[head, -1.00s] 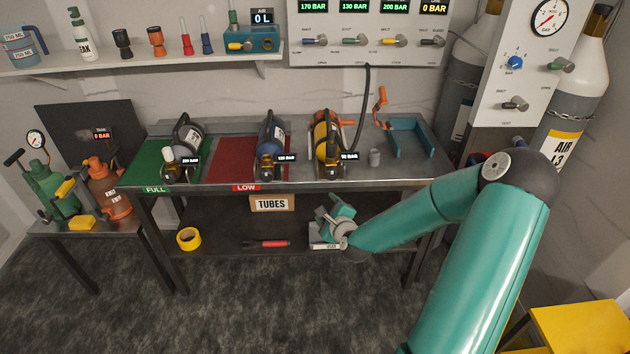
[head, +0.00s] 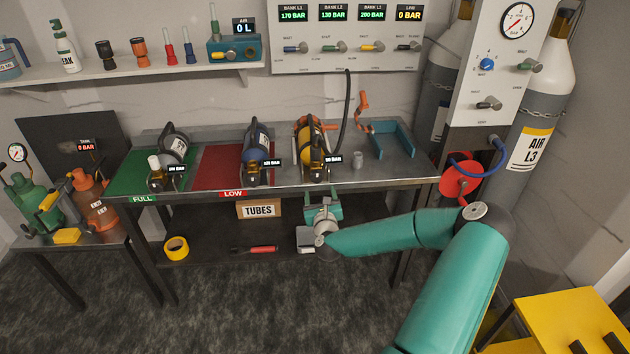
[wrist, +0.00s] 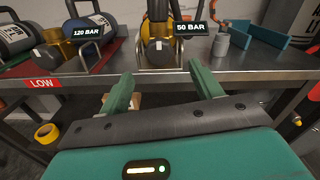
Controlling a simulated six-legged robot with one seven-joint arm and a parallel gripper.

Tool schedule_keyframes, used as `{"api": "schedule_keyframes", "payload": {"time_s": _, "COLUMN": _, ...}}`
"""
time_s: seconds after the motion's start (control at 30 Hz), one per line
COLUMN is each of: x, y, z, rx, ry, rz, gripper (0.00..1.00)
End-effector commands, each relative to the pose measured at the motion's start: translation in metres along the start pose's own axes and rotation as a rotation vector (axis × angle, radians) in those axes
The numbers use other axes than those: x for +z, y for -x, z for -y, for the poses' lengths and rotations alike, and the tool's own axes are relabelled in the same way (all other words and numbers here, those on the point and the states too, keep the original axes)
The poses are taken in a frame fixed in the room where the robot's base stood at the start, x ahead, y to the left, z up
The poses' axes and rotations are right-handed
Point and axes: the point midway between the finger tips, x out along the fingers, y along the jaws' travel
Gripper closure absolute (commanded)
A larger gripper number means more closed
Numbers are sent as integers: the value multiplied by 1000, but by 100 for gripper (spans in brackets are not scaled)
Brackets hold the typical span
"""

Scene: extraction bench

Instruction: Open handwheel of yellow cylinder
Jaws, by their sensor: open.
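The yellow cylinder (head: 302,138) lies on the bench with its valve end toward the front edge, and a black hose rises close to it. Its handwheel end (wrist: 160,52) shows in the wrist view as a grey knob on a brass valve, with a 50 BAR display (wrist: 191,28) beside it. My gripper (head: 322,200) is in front of the bench edge, below and apart from the cylinder. In the wrist view my gripper (wrist: 163,88) has its two green fingers spread, with nothing between them, pointing toward the valve.
A blue cylinder (head: 256,145) and a grey cylinder (head: 174,148) lie to the left on red and green mats. A small grey cup (head: 358,160) and a blue cradle (head: 391,138) stand to the right. The bench's front edge (wrist: 240,76) lies between my gripper and the valve.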

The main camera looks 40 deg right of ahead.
Motion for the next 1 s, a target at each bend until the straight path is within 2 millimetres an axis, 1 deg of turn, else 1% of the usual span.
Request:
{"api": "schedule_keyframes", "payload": {"time_s": 0.03, "x": 0, "y": -11, "z": -1, "rx": 1, "ry": 1, "rz": 1, "gripper": 35}}
{"api": "schedule_keyframes", "payload": {"time_s": 0.2, "x": 0, "y": -44, "z": -3, "rx": 2, "ry": 0, "rz": 0, "gripper": 35}}
{"api": "schedule_keyframes", "payload": {"time_s": 0.3, "x": 1, "y": -60, "z": -4, "rx": 3, "ry": 0, "rz": 0, "gripper": 35}}
{"api": "schedule_keyframes", "payload": {"time_s": 0.4, "x": 0, "y": -73, "z": -5, "rx": 4, "ry": 1, "rz": 0, "gripper": 35}}
{"api": "schedule_keyframes", "payload": {"time_s": 0.57, "x": 0, "y": -82, "z": -6, "rx": 5, "ry": 0, "rz": 0, "gripper": 35}}
{"api": "schedule_keyframes", "payload": {"time_s": 0.8, "x": 0, "y": -82, "z": -6, "rx": 5, "ry": 1, "rz": 0, "gripper": 35}}
{"api": "schedule_keyframes", "payload": {"time_s": 0.87, "x": 1, "y": -82, "z": -6, "rx": 5, "ry": 1, "rz": 0, "gripper": 45}}
{"api": "schedule_keyframes", "payload": {"time_s": 0.9, "x": 1, "y": -82, "z": -6, "rx": 5, "ry": 1, "rz": 0, "gripper": 53}}
{"api": "schedule_keyframes", "payload": {"time_s": 0.97, "x": 1, "y": -82, "z": -6, "rx": 5, "ry": 1, "rz": 0, "gripper": 65}}
{"api": "schedule_keyframes", "payload": {"time_s": 1.0, "x": 1, "y": -82, "z": -6, "rx": 5, "ry": 1, "rz": 0, "gripper": 73}}
